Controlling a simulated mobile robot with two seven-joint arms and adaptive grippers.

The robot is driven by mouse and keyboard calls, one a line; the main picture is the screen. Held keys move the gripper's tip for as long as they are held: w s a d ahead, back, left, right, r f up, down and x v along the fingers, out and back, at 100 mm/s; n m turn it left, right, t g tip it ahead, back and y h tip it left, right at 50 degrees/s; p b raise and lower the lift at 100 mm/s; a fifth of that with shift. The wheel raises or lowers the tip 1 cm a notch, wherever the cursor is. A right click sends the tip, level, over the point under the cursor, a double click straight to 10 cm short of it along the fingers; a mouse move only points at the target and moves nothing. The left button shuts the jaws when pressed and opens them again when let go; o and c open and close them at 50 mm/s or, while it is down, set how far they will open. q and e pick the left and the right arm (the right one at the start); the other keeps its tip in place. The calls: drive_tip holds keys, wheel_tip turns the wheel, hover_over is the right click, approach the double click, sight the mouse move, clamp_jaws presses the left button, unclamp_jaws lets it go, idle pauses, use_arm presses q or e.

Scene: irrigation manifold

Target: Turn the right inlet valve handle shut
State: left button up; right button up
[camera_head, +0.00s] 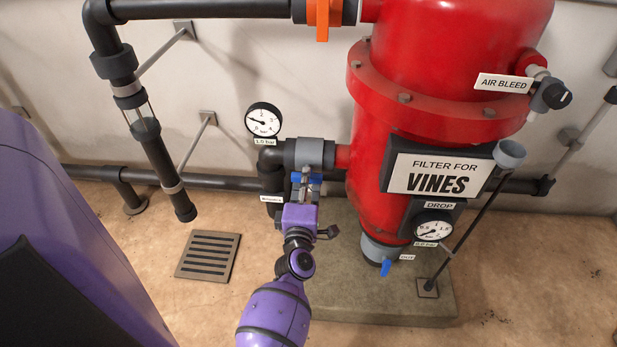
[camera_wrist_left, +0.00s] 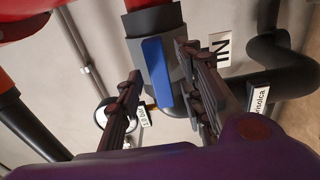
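The inlet valve's blue lever handle (camera_head: 315,178) shows behind my left gripper (camera_head: 304,180), under the grey valve on the short pipe into the red filter. In the left wrist view the blue handle (camera_wrist_left: 157,74) lies roughly along the grey valve body (camera_wrist_left: 153,22). My left gripper (camera_wrist_left: 158,62) is open there, one dark finger on each side of the handle. Gaps show between handle and fingers, so I see no firm contact. An upside-down "IN" label shows beside the valve. My right gripper is not in view.
The red filter tank (camera_head: 415,125) stands close on the right. A pressure gauge (camera_head: 264,120) is just left of the valve, with black pipes behind. A small blue handle (camera_head: 386,267) hangs below the tank. A floor grate (camera_head: 208,256) lies left.

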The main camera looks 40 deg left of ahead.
use_arm(q)
drive_tip(key=shift+x, duration=0.85)
drive_tip(key=shift+w+a, duration=0.1)
drive_tip(key=shift+w, duration=0.1)
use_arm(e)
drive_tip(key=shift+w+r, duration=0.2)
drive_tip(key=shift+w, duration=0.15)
use_arm(q)
drive_tip(key=shift+c, duration=0.3)
clamp_jaws()
